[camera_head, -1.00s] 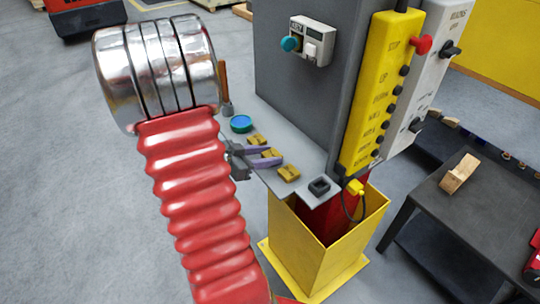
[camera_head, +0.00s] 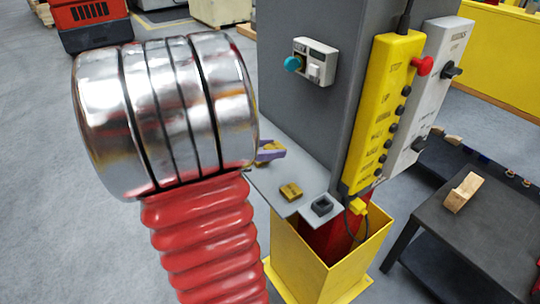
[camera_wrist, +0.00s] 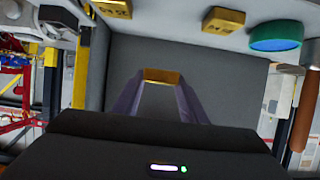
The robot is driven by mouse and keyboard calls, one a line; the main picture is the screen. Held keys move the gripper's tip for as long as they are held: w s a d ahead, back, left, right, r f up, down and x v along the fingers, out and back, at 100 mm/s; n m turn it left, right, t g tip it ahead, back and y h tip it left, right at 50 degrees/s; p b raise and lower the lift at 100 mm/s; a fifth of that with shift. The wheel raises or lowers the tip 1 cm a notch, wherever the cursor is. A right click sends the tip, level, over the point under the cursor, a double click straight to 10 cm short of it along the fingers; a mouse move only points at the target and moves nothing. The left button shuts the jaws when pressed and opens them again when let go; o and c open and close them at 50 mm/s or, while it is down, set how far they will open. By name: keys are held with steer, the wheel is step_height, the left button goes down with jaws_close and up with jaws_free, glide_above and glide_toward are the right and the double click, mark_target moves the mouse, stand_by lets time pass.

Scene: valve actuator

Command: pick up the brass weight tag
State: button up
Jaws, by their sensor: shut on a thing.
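My gripper (camera_wrist: 162,100) has two purple fingers shut on a brass tag (camera_wrist: 163,76), which sits between the fingertips. In the head view, the fingertips (camera_head: 271,151) show just right of my silver arm joint, with a bit of brass at them. The held tag appears raised above the grey shelf (camera_head: 278,207). Another brass tag (camera_head: 291,191) lies on the shelf near its front end. In the wrist view, two other brass tags (camera_wrist: 223,20) (camera_wrist: 112,8) show at the top edge. My arm hides part of the shelf in the head view.
A teal round dish (camera_wrist: 276,36) stands on the shelf. A dark square socket (camera_head: 322,206) is at the shelf's front corner. A grey column (camera_head: 320,90) rises behind, with a yellow button box (camera_head: 378,115). A yellow open bin (camera_head: 325,270) stands below.

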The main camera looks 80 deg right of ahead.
stand_by(0.6)
steer(key=w+r+n+t+h, duration=0.25)
steer(key=w+n+t, duration=0.55)
steer(key=w, duration=1.4)
steer(key=w+a+f+n+t, duration=0.1)
steer(key=w+a+n+t, duration=0.3)
steer(key=w, duration=0.4)
steer(key=w+a+n+t, duration=0.2)
steer(key=w+a+t, duration=0.1)
steer(key=w+a, duration=0.45)
steer(key=w+a+f+n+t+y, duration=0.25)
steer(key=w+a, duration=0.25)
steer(key=a, duration=0.4)
steer(key=w+a+f+n+t+y, duration=0.1)
steer(key=w+a+n+t+y, duration=0.25)
steer(key=w+a, duration=0.35)
steer(key=a+f+n+y, duration=0.2)
steer(key=a+n+y, duration=0.1)
steer(key=a, duration=0.7)
steer(key=a+f+n+t+y, duration=0.1)
steer(key=a+f+n+y, duration=0.1)
steer(key=a, duration=0.7)
steer(key=shift+w+a+f+n+y, duration=0.2)
steer(key=shift+a+f+n+y, duration=0.15)
steer(key=shift+n+y, duration=0.4)
